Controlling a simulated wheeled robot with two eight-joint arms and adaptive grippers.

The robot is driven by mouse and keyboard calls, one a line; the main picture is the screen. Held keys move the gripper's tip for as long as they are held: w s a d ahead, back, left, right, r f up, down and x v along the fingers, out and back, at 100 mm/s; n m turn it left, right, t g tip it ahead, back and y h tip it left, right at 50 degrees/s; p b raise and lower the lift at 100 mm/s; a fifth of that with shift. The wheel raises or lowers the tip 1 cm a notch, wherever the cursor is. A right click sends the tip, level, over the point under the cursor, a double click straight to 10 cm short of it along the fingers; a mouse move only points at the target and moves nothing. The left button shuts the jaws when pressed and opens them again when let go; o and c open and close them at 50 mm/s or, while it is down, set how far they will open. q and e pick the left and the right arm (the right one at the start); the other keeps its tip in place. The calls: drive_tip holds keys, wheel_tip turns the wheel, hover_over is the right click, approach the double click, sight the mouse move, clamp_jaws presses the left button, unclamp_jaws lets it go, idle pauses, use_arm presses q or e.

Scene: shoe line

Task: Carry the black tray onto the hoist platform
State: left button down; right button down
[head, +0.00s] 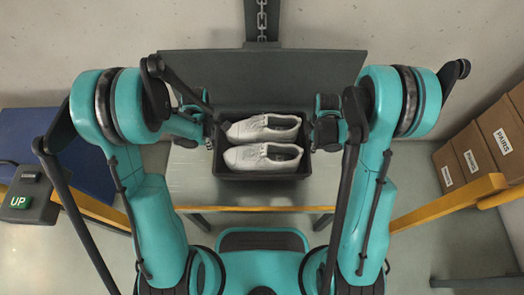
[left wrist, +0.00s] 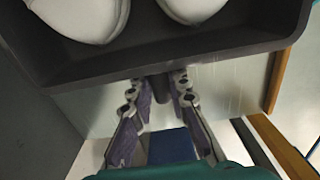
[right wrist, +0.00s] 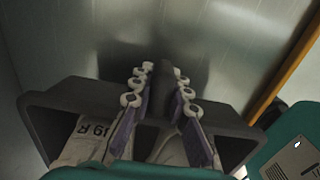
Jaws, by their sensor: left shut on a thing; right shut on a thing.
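The black tray (head: 262,172) is level between my two grippers and holds a pair of white shoes (head: 262,143). My left gripper (head: 212,130) is shut on the tray's left side; in the left wrist view its fingers (left wrist: 157,85) meet at the tray wall (left wrist: 200,55). My right gripper (head: 316,130) is shut on the tray's right side, also seen in the right wrist view (right wrist: 160,80). The grey metal hoist platform (head: 335,185) lies beneath the tray. I cannot tell whether the tray touches it.
A dark upright panel (head: 330,75) with a chain (head: 262,20) above stands behind the tray. Yellow rails (head: 440,207) run in front and at the sides. Cardboard boxes (head: 475,150) stand right. A blue mat (head: 45,140) and an UP button box (head: 25,200) are left.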

use_arm(q)
drive_tip(key=shift+f, duration=0.2)
use_arm(e)
drive_tip(key=shift+f, duration=0.2)
